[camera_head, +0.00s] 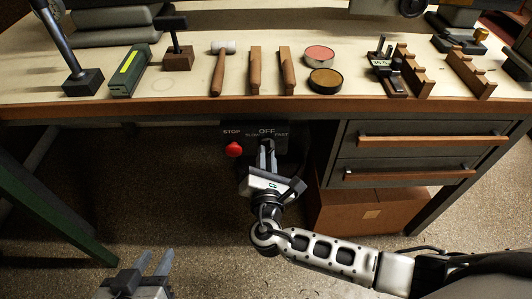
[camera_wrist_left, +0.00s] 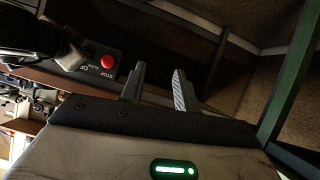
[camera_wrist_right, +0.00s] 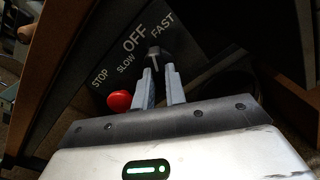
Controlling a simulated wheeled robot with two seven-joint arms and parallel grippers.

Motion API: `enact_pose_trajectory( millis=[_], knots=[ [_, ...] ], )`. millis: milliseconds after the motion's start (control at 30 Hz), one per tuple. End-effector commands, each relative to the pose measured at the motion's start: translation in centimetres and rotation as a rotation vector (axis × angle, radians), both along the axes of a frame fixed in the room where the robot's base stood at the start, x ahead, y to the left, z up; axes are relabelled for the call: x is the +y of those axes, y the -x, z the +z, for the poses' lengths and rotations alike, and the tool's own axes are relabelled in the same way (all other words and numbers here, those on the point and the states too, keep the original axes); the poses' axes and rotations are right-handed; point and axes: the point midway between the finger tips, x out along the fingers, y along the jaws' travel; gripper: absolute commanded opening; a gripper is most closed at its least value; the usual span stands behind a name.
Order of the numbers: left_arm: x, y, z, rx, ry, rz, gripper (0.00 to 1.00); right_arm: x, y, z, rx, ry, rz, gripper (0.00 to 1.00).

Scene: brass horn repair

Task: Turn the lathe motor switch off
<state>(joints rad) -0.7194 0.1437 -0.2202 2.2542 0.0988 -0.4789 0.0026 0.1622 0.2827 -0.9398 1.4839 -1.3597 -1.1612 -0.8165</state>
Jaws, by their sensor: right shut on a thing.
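The motor switch panel (camera_head: 241,132) hangs under the bench's front edge, with the labels STOP, SLOW, OFF and FAST. In the right wrist view the dark switch lever (camera_wrist_right: 154,53) stands just beside the word OFF, between SLOW and FAST. My right gripper (camera_head: 266,147) is at the lever from below, its fingers shut on it. The fingers hide part of the lever, so its exact setting is hard to tell. My left gripper (camera_head: 154,263) is open and empty, low at the left and away from the panel.
A red stop button (camera_head: 234,149) sits just left of my right gripper's fingers. Drawers (camera_head: 430,140) with wooden handles are at the right, above a cardboard box (camera_head: 360,212). Several tools, including a mallet (camera_head: 220,65), lie on the bench top. Floor space below left is clear.

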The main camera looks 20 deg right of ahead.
Motion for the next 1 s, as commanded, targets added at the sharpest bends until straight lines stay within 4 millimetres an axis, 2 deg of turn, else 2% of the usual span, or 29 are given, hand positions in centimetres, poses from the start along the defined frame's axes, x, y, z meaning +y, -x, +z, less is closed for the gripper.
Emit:
enact_pose_trajectory(
  millis=[33,500,1000],
  knots=[
    [0.0,0.0,0.6,0.003,0.000,0.001,0.32,-0.1,0.0,0.3,0.013,0.038,-0.002,0.00],
    [0.2,-0.2,1.6,0.035,0.003,0.013,0.32,-0.2,0.0,0.2,0.109,0.373,-0.001,0.00],
    [0.4,-0.4,1.7,0.034,-0.019,0.012,0.32,-0.2,0.0,0.0,0.145,0.506,-0.002,0.00]
  ],
)
